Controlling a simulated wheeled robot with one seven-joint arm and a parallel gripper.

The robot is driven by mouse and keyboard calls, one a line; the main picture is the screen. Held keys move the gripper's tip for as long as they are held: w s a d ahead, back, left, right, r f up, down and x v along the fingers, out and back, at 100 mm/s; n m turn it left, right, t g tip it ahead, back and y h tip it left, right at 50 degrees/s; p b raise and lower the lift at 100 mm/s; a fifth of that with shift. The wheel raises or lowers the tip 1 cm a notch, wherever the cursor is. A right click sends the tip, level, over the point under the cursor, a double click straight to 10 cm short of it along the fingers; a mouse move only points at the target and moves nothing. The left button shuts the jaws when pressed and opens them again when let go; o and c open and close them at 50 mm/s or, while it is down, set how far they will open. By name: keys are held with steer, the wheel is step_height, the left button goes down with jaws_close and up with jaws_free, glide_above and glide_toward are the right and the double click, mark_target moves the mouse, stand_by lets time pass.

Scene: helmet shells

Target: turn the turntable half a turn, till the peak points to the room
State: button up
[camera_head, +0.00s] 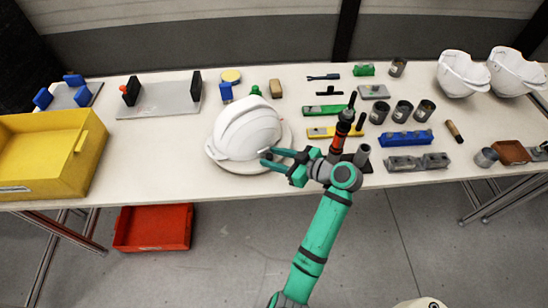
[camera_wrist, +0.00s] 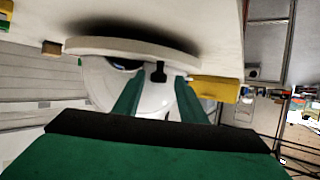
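The white helmet shell (camera_head: 246,128) sits dome up on the round pale turntable (camera_head: 287,140). Its peak (camera_head: 214,152) points to the left and slightly toward the front edge. My gripper (camera_head: 271,157) is at the front right of the helmet, low near the turntable rim. In the wrist view, which is upside down, the turntable rim (camera_wrist: 130,45) runs across the top and the helmet (camera_wrist: 152,100) hangs below. The two green fingers (camera_wrist: 159,88) are apart, with a dark T-shaped part (camera_wrist: 158,72) between them. Whether the fingers touch the helmet is unclear.
A yellow bin (camera_head: 45,160) stands at the left of the table. Tools, grey cups (camera_head: 402,111) and a blue block (camera_head: 405,139) crowd the right, with two more white shells (camera_head: 462,75) beyond. A red bin (camera_head: 153,228) lies on the floor.

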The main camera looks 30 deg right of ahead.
steer(key=shift+d, duration=0.15)
steer(key=v, duration=1)
steer(key=shift+s+r, duration=0.2)
steer(key=shift+s, duration=0.15)
steer(key=shift+d, duration=0.1)
steer(key=shift+c, duration=0.4)
